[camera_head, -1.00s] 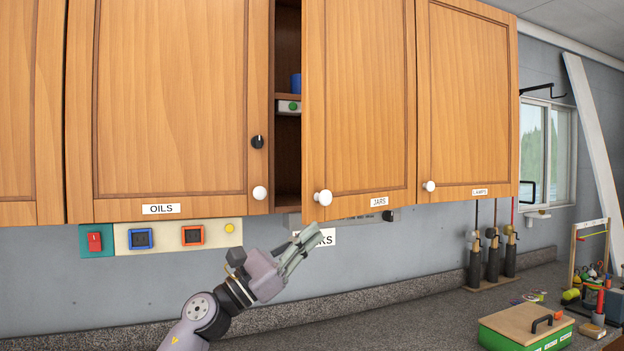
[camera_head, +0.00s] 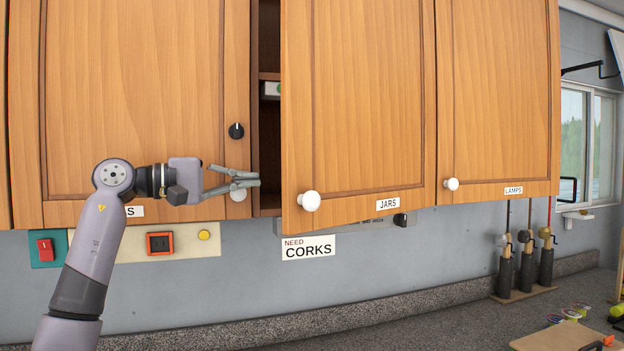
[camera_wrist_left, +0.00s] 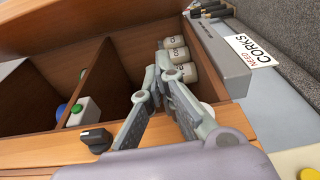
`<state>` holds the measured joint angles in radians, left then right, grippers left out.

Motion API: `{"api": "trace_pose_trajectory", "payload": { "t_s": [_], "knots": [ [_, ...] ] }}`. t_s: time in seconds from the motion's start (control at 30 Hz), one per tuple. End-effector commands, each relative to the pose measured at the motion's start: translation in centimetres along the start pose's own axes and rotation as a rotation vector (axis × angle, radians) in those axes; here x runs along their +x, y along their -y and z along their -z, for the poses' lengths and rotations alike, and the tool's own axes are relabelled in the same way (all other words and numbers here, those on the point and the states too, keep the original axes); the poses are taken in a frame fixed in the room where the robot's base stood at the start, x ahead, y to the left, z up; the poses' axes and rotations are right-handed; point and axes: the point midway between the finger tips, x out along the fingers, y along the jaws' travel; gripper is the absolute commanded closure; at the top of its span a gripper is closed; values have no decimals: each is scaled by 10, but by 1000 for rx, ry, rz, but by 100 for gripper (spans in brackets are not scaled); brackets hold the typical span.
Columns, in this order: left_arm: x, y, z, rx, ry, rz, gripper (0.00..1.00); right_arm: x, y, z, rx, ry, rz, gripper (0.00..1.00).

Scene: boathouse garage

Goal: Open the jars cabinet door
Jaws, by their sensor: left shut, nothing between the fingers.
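The jars cabinet door (camera_head: 358,105) is wooden, with a white round knob (camera_head: 309,201) at its lower left and a JARS label. It stands ajar, with a dark gap along its left edge. My left gripper (camera_head: 257,180) is shut and empty, in front of that gap and left of the door's edge, apart from the knob. In the left wrist view the shut fingers (camera_wrist_left: 172,75) point into the cabinet opening, where white labelled jars (camera_wrist_left: 176,55) stand beyond them. The door's inner face (camera_wrist_left: 100,22) crosses the top of that view. My right gripper is not in view.
The oils cabinet door (camera_head: 140,90), with a black knob (camera_head: 236,131), is closed behind my left arm. The lamps cabinet door (camera_head: 500,95) is closed at the right. The counter (camera_head: 350,310) lies below.

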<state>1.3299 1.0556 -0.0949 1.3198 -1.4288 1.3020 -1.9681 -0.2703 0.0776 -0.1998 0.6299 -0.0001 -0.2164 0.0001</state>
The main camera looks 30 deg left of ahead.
Motion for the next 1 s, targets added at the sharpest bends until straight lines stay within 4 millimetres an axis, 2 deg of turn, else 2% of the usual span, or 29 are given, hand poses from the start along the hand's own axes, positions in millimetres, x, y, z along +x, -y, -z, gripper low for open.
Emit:
{"api": "trace_pose_trajectory", "payload": {
  "t_s": [0.07,0.13,0.3,0.43,0.57,0.7,0.8,1.0],
  "knots": [
    [3,-2,0,3,-2,0,100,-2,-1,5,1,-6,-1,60],
    [11,-3,0,3,-1,0,100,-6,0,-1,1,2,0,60],
    [44,-4,-1,0,3,0,100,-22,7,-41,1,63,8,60],
    [73,-5,-1,0,3,0,100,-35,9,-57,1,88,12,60],
    [101,-5,-1,-2,3,-1,100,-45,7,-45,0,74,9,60],
    [104,-1,-19,5,-1,0,100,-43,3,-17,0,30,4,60],
    [106,-2,-29,3,1,0,100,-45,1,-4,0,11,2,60],
    [108,-1,-38,1,0,-2,100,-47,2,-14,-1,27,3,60]
  ]
}}
